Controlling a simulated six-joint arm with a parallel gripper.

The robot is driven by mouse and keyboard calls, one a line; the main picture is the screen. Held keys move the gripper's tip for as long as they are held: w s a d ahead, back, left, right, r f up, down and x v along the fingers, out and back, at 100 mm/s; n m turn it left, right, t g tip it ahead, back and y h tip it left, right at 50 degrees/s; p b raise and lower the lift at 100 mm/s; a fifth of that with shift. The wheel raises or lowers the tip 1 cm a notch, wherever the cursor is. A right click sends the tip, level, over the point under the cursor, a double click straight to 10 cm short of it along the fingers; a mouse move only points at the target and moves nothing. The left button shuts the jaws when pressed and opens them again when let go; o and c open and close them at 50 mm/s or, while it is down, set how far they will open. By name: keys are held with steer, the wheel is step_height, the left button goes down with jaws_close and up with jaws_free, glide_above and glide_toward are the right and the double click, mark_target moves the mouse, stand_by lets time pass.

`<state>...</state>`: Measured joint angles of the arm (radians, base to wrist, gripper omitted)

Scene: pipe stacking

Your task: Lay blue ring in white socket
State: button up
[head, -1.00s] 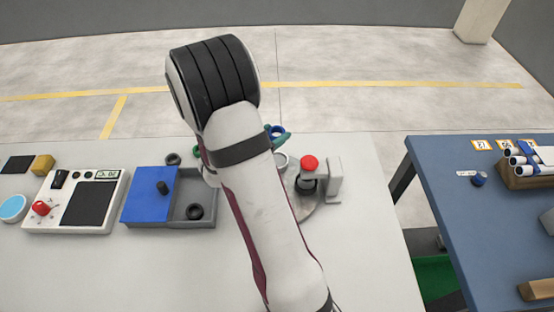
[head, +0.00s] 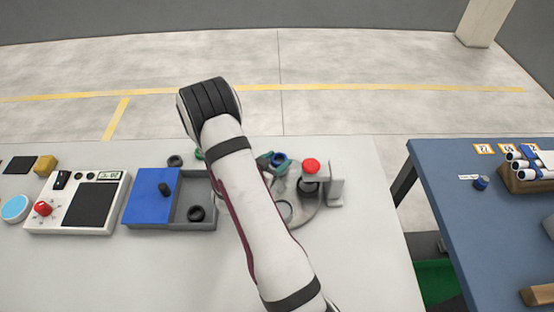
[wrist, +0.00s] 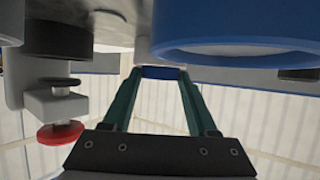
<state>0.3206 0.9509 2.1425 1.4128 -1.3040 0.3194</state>
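The blue ring (head: 279,159) is between the teal fingertips of my gripper (head: 272,160). It is also between the fingertips in the wrist view (wrist: 162,72), where my gripper (wrist: 162,76) looks shut on it. The ring is over the back left part of the grey round plate (head: 312,214). A pale-rimmed round socket (head: 284,211) shows at the plate's front left, beside my arm. I cannot tell whether the ring touches the plate or a socket. My arm hides part of the plate's left side.
A red-topped press (head: 312,166) stands close right of the ring. It also shows in the wrist view (wrist: 60,132). A large blue round rim (wrist: 240,47) is close to the wrist camera. A grey tray (head: 208,222) holding a black ring (head: 196,214) lies left of my arm.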

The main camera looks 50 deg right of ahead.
steer(key=o, duration=0.3)
steer(key=shift+s+a+f, duration=0.1)
steer(key=shift+s+f, duration=0.05)
steer(key=shift+f, duration=0.15)
steer(key=shift+r, duration=0.35)
steer(key=v, duration=1.2)
steer(key=shift+w+r, duration=0.15)
steer(key=shift+w, duration=0.05)
steer(key=w+a+r+n+t+y, duration=0.25)
steer(key=a+y, duration=0.35)
steer(key=a, duration=0.4)
steer(key=w+a+r+n+t+y, duration=0.2)
steer(key=w+a+r+y, duration=0.15)
steer(key=a+y, duration=0.45)
steer(key=s+a+r+n+g, duration=0.1)
steer(key=s+r+g, duration=0.1)
steer(key=s, duration=0.6)
steer(key=s+a+r+n+g, duration=0.1)
steer(key=s+r+n+g, duration=0.1)
steer(key=s, duration=0.6)
steer(key=s+a+r+n+g, duration=0.2)
steer(key=s+g, duration=0.1)
steer(key=s, duration=0.5)
steer(key=shift+r+g, duration=0.35)
